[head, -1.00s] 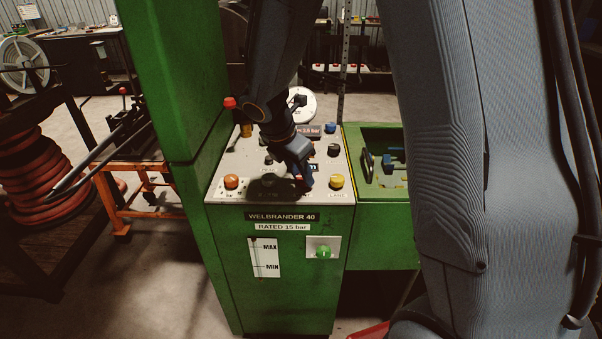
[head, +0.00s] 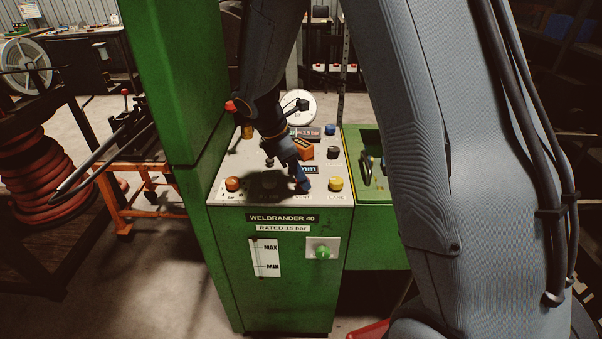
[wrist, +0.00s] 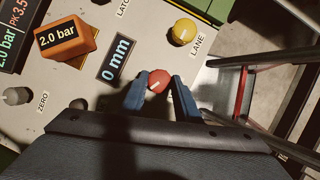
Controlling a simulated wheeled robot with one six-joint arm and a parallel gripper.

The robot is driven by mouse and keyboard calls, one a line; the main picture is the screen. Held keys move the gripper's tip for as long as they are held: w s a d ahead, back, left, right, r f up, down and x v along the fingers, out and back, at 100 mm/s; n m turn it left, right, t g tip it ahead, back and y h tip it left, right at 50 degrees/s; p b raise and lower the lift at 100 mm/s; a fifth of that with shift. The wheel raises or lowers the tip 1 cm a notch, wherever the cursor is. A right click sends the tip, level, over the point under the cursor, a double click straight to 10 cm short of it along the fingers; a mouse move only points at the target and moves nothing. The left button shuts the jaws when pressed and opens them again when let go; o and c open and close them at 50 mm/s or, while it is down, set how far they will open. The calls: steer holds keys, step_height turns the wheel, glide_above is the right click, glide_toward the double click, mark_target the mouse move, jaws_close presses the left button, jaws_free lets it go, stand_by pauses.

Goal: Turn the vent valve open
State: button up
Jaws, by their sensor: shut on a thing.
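The vent valve is a small red knob (wrist: 158,81) with a pale pointer line, on the pale sloped panel (head: 224,192) of the green machine. In the wrist view the knob sits between the two blue fingertips of my gripper (wrist: 160,90), which is shut on it. In the head view my gripper (head: 303,182) reaches down to the panel's front, right of centre. The fingers cover the knob there, and the word VENT shows just in front of them.
A yellow LANE knob (wrist: 184,31) is close on the right. The 0 mm display (wrist: 117,58), the orange 2.0 bar display (wrist: 65,38) and the grey ZERO knob (wrist: 16,96) are to the left. A green button (head: 323,252) is on the machine's front.

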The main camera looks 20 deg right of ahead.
steer(key=m, duration=0.2)
steer(key=m+g, duration=0.1)
steer(key=m, duration=0.1)
steer(key=m+g+p, duration=0.1)
steer(key=m, duration=0.1)
steer(key=shift+w, duration=0.25)
steer(key=m+g+y, duration=0.1)
steer(key=m, duration=0.2)
steer(key=m+g+y, duration=0.1)
steer(key=m, duration=0.2)
steer(key=shift+w+d+m, duration=0.15)
steer(key=shift+d+m, duration=0.05)
steer(key=shift+m, duration=0.1)
steer(key=o, duration=1)
steer(key=shift+d+b+v, duration=0.2)
steer(key=shift+b+v, duration=1.05)
steer(key=shift+v, duration=2.7)
steer(key=s+f+m+t, duration=0.1)
steer(key=s, duration=0.6)
steer(key=s+f+m+t+y, duration=0.1)
steer(key=s+f+m+t, duration=0.1)
steer(key=s, duration=0.5)
steer(key=s+d+f+m+t+y, duration=0.1)
steer(key=s+m+t, duration=0.1)
steer(key=s, duration=0.4)
steer(key=shift+s+f, duration=0.4)
